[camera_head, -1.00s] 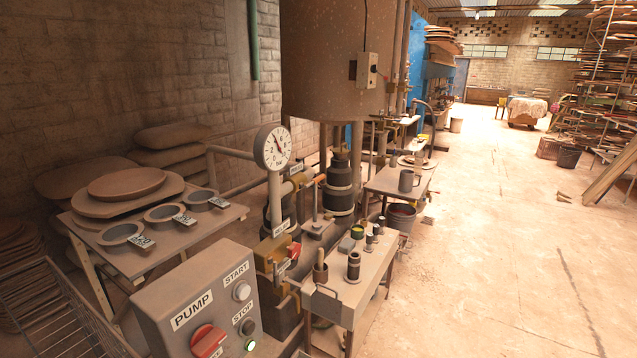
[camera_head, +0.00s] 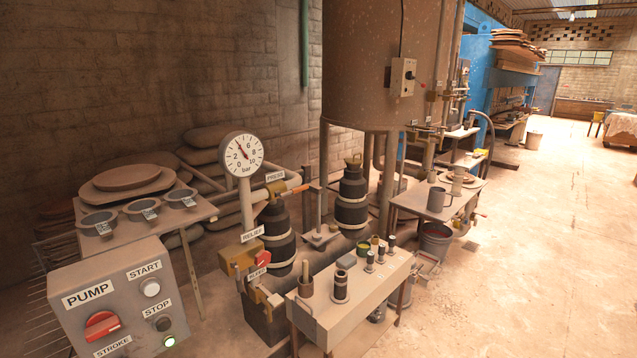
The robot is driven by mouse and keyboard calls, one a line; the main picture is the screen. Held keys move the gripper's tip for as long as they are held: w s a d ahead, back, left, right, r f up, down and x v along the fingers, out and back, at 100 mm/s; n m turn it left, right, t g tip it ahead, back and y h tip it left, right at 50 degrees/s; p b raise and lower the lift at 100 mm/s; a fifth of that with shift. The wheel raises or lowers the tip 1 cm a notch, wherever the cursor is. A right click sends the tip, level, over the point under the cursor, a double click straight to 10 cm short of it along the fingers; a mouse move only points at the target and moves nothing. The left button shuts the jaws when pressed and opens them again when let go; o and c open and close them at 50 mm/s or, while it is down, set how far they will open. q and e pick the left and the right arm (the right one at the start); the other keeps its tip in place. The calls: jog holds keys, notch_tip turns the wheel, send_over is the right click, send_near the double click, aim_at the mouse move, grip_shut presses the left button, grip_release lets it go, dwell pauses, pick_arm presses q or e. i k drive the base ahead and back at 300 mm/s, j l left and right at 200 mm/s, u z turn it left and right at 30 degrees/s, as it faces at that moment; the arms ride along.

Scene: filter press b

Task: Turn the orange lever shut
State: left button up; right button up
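A small orange lever (camera_head: 302,188) sticks out to the right from a brass valve (camera_head: 277,189) just under the PRESS label (camera_head: 275,176). It looks roughly level, but it is too small to tell its exact setting. Lower down, a red handle (camera_head: 262,258) sits on another brass valve by the RELIEF label (camera_head: 252,234) and a second label. A round pressure gauge (camera_head: 241,154) stands above on a pipe, its needle pointing up and left, near 4. Neither of my grippers is in view.
A grey pump control box (camera_head: 118,300) with a red knob and a lit green lamp stands at the front left. A small bench (camera_head: 350,300) with pots is in front of the valves. A large tank (camera_head: 365,70) rises behind. The floor at right is clear.

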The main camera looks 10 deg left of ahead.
aim_at(304, 187)
jog(key=i+l, duration=0.35)
jog(key=i, duration=0.15)
jog(key=i+l+u, duration=0.15)
jog(key=i+l, duration=0.2)
jog(key=i, duration=0.2)
